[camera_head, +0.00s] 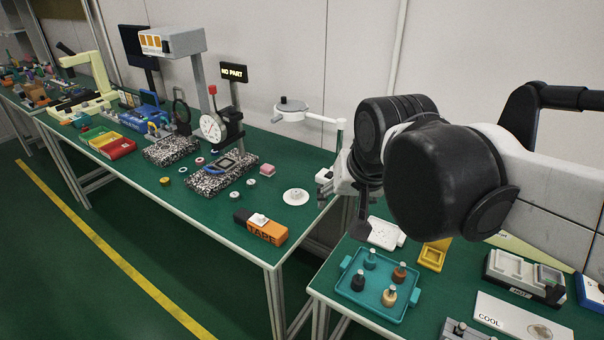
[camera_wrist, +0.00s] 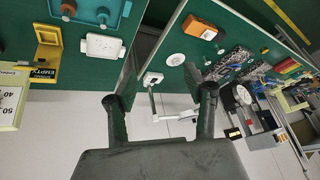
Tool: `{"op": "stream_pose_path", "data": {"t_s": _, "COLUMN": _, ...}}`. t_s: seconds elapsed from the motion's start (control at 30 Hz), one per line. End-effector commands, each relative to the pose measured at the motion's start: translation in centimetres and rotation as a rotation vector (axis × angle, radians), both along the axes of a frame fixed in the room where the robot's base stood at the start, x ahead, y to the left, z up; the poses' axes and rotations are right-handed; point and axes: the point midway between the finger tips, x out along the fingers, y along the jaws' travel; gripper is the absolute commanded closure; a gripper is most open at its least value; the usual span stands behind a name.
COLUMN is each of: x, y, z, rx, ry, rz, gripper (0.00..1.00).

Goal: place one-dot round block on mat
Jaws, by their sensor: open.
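I cannot make out dots on any block, so I cannot tell which is the one-dot round block. No thing is clearly a mat; a white sheet marked COOL (camera_head: 500,318) lies on the right table. My gripper (camera_wrist: 160,68) is open and empty in the wrist view, its fingers apart above the gap between the tables. In the head view my arm partly hides it.
A teal tray (camera_head: 346,291) holding several knobbed round pieces stands on the right table by a yellow holder (camera_head: 433,256). On the left table are an orange tape box (camera_head: 262,232), a white disc (camera_head: 295,197), speckled blocks (camera_head: 222,176) and a dial gauge (camera_head: 212,128).

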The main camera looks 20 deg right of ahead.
Motion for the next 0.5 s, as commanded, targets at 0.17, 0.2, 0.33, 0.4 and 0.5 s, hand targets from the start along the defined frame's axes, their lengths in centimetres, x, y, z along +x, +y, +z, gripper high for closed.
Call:
{"op": "stream_pose_path", "data": {"t_s": 0.17, "x": -4.1, "y": 0.0, "z": -2.0, "rx": -0.073, "ry": -0.059, "rz": 0.121, "gripper": 0.53}}
{"op": "stream_pose_path", "data": {"t_s": 0.2, "x": -4.7, "y": 0.0, "z": -2.4, "rx": -0.087, "ry": -0.068, "rz": 0.142, "gripper": 0.53}}
{"op": "stream_pose_path", "data": {"t_s": 0.33, "x": -6.1, "y": 0.0, "z": -3.4, "rx": -0.121, "ry": -0.092, "rz": 0.191, "gripper": 0.53}}
{"op": "stream_pose_path", "data": {"t_s": 0.4, "x": -6.5, "y": 0.0, "z": -3.7, "rx": -0.130, "ry": -0.099, "rz": 0.207, "gripper": 0.53}}
{"op": "stream_pose_path", "data": {"t_s": 0.5, "x": -6.6, "y": 0.0, "z": -3.8, "rx": -0.137, "ry": -0.104, "rz": 0.216, "gripper": 0.53}}
